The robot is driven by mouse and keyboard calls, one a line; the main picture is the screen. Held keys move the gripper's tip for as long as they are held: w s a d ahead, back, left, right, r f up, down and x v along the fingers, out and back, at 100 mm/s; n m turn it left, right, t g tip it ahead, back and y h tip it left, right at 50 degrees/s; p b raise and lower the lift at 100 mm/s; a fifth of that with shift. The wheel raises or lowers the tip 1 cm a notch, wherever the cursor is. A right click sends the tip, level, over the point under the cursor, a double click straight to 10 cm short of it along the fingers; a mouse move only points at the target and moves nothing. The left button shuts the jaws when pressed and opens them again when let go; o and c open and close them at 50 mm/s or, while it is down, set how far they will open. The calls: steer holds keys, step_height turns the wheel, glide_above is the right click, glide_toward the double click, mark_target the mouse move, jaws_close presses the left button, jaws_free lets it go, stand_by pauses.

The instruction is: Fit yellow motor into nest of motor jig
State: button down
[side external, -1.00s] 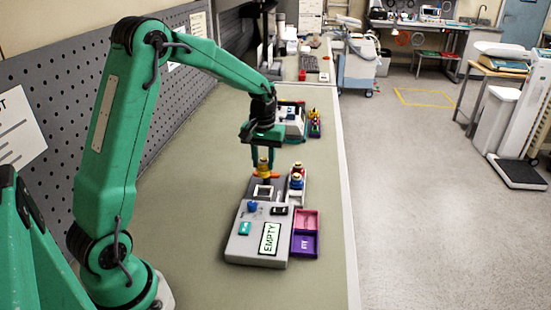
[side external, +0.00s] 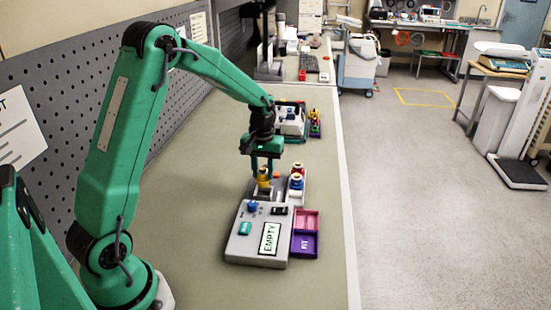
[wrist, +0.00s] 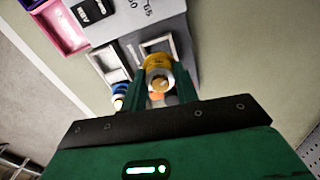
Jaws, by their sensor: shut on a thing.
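The yellow motor (side external: 264,182) is upright between the fingers of my gripper (side external: 267,165), which is shut on it. In the wrist view the motor (wrist: 158,65) shows its yellow body and pale round end between the green fingers (wrist: 160,92). The motor jig (side external: 250,235) is a grey box with a blue knob, a teal button and a display reading EMPTY. The motor is over the jig's back part, where the pale square nest (wrist: 158,42) shows partly behind it in the wrist view. I cannot tell whether the motor's lower end is inside the nest.
A red-topped motor (side external: 297,168) and a blue-topped motor (side external: 297,181) stand close right of my gripper. A pink tray (side external: 307,220) and a purple tray (side external: 304,244) adjoin the jig. A white device (side external: 291,122) stands behind. The bench left of the jig is clear.

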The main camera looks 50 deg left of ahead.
steer(key=shift+f, duration=0.8)
steer(key=shift+f, duration=1.1)
stand_by(1.2)
steer(key=c, duration=1.4)
jaws_free()
steer(key=shift+r, duration=0.25)
steer(key=shift+r, duration=0.8)
steer(key=o, duration=0.6)
